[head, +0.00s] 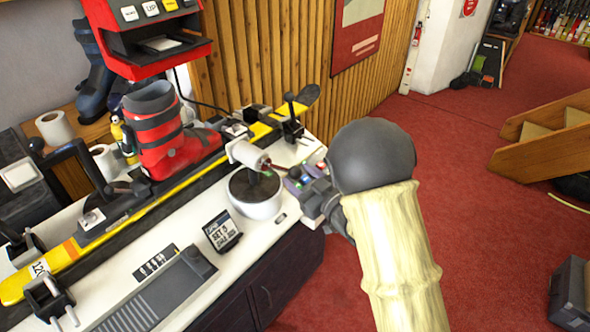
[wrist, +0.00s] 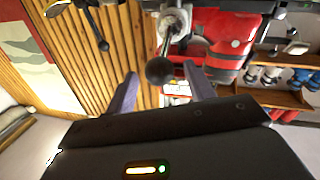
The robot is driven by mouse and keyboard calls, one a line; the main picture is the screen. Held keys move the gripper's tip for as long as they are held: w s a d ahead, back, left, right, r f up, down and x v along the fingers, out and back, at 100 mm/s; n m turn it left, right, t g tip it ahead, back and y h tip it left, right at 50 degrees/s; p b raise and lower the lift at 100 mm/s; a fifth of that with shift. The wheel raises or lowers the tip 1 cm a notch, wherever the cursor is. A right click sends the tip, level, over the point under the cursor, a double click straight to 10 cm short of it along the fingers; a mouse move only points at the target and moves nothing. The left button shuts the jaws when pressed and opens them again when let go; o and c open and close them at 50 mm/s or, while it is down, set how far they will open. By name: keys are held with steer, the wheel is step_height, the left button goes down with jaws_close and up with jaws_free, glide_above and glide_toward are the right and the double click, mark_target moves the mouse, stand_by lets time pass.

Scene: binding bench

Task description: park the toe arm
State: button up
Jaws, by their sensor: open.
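What looks like the toe arm is a rod with a pale roller (head: 245,154) at one end, above the bench beside the red boot (head: 165,135). In the wrist view, the rod ends in a dark ball knob (wrist: 160,71) that appears between my fingertips. My gripper (head: 297,177) is open around or just short of the knob; I cannot tell whether it touches. In the head view, my gripper and wrist hide the knob. The boot stands on the yellow ski (head: 130,218), and its red shell also shows in the wrist view (wrist: 218,40).
A round pot (head: 256,196) sits under the roller, with a small display (head: 222,231) near it. A black-knobbed clamp lever (head: 290,110) stands at the ski's far end. A red machine (head: 160,62) overhangs the bench. Red carpet (head: 490,190) lies open to the right.

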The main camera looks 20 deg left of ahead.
steer(key=shift+x, duration=1.35)
jaws_close()
steer(key=shift+s, duration=0.15)
